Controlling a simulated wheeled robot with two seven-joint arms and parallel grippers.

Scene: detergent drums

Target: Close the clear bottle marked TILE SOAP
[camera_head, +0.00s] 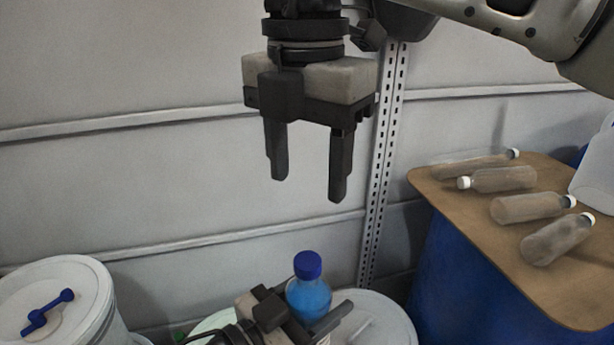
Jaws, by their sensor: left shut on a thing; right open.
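A clear bottle (308,299) of blue liquid stands upright at the bottom centre, with a dark blue cap (307,264) on its top. No lettering on it is readable from here, so I cannot confirm TILE SOAP. How tightly the cap sits cannot be told. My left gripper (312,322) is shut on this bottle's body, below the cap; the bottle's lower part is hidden. My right gripper (308,187) is open and empty, pointing down above the cap with a clear gap.
Several cloudy bottles with white caps lie on a brown board (560,305) on a blue drum (455,275) at right. A white drum (85,285) with a blue handle (47,312) stands at left. A pale round lid (390,322) is behind my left gripper. A slotted metal post (384,150) stands behind.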

